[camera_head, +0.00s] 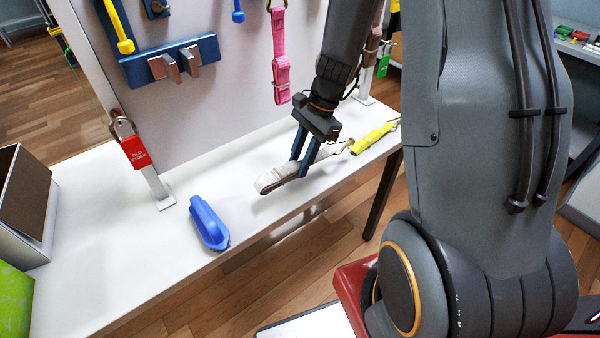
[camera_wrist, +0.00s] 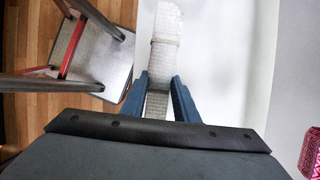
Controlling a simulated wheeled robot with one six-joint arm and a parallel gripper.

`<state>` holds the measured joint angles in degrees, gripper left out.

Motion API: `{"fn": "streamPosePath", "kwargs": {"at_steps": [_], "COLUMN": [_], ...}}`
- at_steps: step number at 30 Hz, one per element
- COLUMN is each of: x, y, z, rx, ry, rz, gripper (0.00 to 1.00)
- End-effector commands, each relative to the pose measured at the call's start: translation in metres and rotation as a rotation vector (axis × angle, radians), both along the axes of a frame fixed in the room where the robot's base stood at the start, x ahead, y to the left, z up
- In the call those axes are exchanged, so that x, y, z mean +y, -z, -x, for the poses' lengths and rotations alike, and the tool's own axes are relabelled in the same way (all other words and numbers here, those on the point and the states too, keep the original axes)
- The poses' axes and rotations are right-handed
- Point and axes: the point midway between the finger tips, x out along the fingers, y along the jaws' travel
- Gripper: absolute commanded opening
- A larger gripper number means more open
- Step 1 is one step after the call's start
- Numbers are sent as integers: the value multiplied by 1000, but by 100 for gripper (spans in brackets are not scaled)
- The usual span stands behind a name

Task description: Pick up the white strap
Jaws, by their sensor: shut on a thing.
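The white strap (camera_head: 277,181) is a folded, whitish webbing band at the front edge of the white table, below the wall panel. In the wrist view the strap (camera_wrist: 165,40) runs away from between the fingers, with a band across it. My gripper (camera_head: 302,168) points down at the table, its two blue fingers closed on the strap from both sides. In the wrist view the gripper (camera_wrist: 158,92) has one finger on each side of the strap. I cannot tell whether the strap touches the table along its whole length.
A yellow strap (camera_head: 374,138) lies to the right on the white table (camera_head: 95,240). A blue brush (camera_head: 208,222) lies to the left. A pink strap (camera_head: 281,70) hangs on the panel (camera_head: 215,105) behind.

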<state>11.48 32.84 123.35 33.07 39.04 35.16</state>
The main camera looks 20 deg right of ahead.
Motion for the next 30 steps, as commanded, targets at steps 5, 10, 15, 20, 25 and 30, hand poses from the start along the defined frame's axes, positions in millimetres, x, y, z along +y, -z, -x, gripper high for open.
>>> {"fn": "streamPosePath", "kwargs": {"at_steps": [5,10,15,20,25,30], "x": [0,-1,0,0,0,0], "y": [-44,-80,-106,-119,-122,-122], "z": [-2,-2,-1,-1,0,0], "rx": [-8,-6,-4,-3,0,0], "ry": [-1,-1,1,0,0,0], "rz": [1,1,1,1,0,0], "gripper": [0,0,0,0,0,0]}}
